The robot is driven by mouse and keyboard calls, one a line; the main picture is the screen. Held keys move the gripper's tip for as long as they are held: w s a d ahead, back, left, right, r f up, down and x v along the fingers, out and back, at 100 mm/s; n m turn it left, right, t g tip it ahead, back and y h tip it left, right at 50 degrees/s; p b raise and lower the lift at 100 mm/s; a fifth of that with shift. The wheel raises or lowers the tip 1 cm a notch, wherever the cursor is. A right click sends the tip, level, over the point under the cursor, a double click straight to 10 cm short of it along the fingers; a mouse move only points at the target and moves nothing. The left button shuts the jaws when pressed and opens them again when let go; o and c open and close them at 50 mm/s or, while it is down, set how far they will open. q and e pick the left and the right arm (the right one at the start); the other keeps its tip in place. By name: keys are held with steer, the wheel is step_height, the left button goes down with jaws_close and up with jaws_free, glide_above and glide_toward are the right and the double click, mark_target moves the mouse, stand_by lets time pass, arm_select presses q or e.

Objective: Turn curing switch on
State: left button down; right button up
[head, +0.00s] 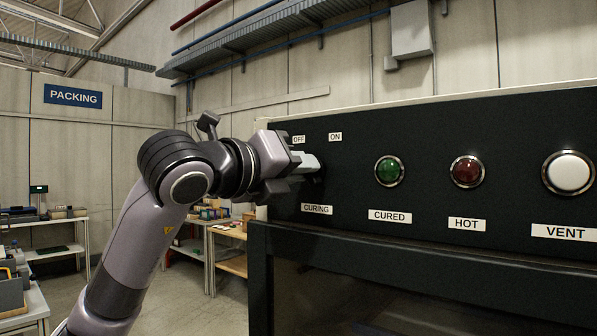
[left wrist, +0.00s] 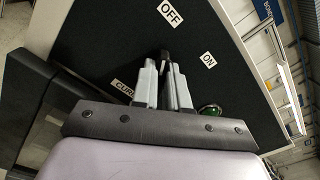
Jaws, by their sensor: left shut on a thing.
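The curing switch sits at the left end of the black control panel (head: 436,133), between the OFF label (head: 299,139), the ON label (head: 335,137) and the CURING label (head: 317,210). My left gripper (head: 308,163) reaches it from the left and hides most of it in the head view. In the left wrist view, my left gripper (left wrist: 165,72) is shut on the dark knob of the curing switch (left wrist: 165,55). The knob shows between the fingertips; its end seems to lie towards OFF, but its exact angle is hard to tell. My right gripper is not in view.
Right of the switch are a green CURED lamp (head: 389,171), a red HOT lamp (head: 467,171) and a white VENT button (head: 569,172). A dark frame (head: 420,261) juts out below the panel. Work tables (head: 228,236) stand behind at left.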

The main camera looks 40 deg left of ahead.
arm_select(q)
steer(key=shift+d+m+b, duration=0.2)
steer(key=shift+m+b, duration=0.3)
steer(key=shift+m, duration=3.4)
steer(key=shift+d+m+b, duration=0.15)
steer(key=shift+m+b, duration=0.3)
steer(key=shift+m, duration=3.75)
steer(key=c, duration=1.1)
jaws_free()
steer(key=shift+c, duration=0.2)
steer(key=shift+s, duration=0.1)
steer(key=s+b, duration=0.2)
steer(key=s, duration=0.5)
steer(key=shift+a, duration=0.3)
